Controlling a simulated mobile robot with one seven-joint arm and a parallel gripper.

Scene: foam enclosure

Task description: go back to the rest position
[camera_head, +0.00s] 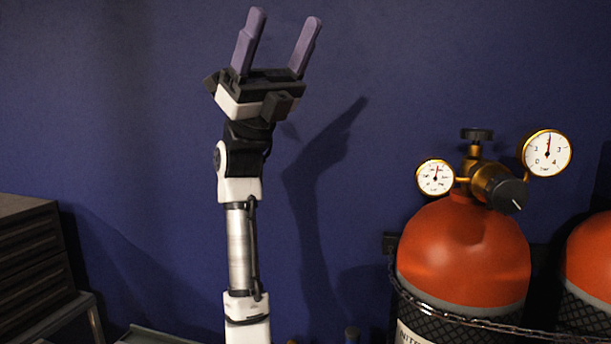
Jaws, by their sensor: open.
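My gripper (281,30) is in the upper middle of the head view, at the top of my raised arm. It points upward and tilts slightly to the right. Its two purple fingers are spread apart with nothing between them. My white, black and silver arm rises nearly straight from the bottom edge of the view. The gripper touches nothing, and its shadow falls on the wall to its right.
A dark blue wall (400,70) fills the background. An orange gas cylinder (465,250) with two gauges stands at the right, held by a chain. A second cylinder (590,255) is cut off at the right edge. A dark drawer cabinet (30,260) stands at the lower left.

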